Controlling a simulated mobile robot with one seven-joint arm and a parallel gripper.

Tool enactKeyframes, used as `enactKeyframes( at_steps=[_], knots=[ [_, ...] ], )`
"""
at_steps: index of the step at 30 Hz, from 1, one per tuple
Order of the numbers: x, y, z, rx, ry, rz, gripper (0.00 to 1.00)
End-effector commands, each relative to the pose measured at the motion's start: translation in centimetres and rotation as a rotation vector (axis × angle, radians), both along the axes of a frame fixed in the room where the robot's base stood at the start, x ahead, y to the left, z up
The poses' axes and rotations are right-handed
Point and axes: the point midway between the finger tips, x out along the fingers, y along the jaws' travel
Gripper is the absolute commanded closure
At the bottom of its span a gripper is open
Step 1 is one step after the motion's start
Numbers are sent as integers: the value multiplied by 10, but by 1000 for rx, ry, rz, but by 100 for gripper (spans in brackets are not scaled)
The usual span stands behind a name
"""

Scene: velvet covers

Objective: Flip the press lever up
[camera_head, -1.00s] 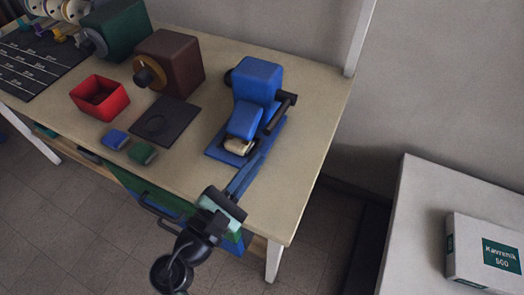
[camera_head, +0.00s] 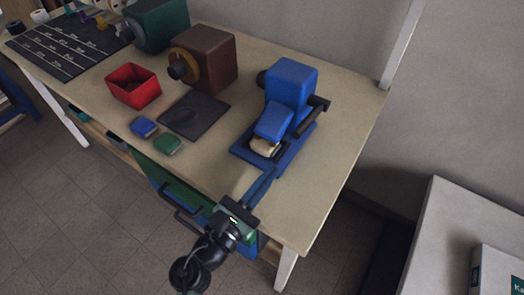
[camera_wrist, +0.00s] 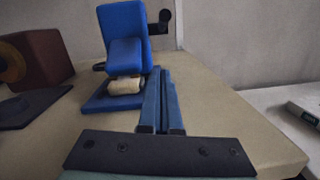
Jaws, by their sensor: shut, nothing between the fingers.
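The blue press (camera_head: 290,85) stands on a blue base plate near the right end of the table. It also shows in the wrist view (camera_wrist: 122,20). Its dark lever (camera_head: 312,116) is on its right side, slanting down toward the front, with a crossbar at its outer end. In the wrist view the lever (camera_wrist: 160,24) is at the upper right of the press. A cream block (camera_head: 265,147) lies under the press head. My gripper (camera_head: 270,173) is shut and empty, its blue fingers pointing at the front of the base. In the wrist view, the fingertips (camera_wrist: 161,72) appear just right of the base, below the lever.
A dark mat (camera_head: 194,115), a red bin (camera_head: 133,87) and small blue (camera_head: 144,127) and green (camera_head: 167,144) pads lie left of the press. A brown machine (camera_head: 205,60) stands behind the mat. Bare tabletop (camera_head: 345,135) is clear right of the press.

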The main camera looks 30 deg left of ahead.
Motion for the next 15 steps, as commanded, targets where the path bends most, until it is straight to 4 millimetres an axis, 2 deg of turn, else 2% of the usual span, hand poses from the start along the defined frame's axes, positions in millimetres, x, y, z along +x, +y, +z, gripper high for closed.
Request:
enactKeyframes(
  at_steps=[3, 8, 10, 15],
  knots=[
    [29, -3, 4, 0, -4, -3, 100],
    [61, -6, 7, 1, -3, -2, 100],
    [59, -8, 24, 2, -1, -2, 100],
    [61, -12, 40, 2, 0, -2, 100]
  ],
)
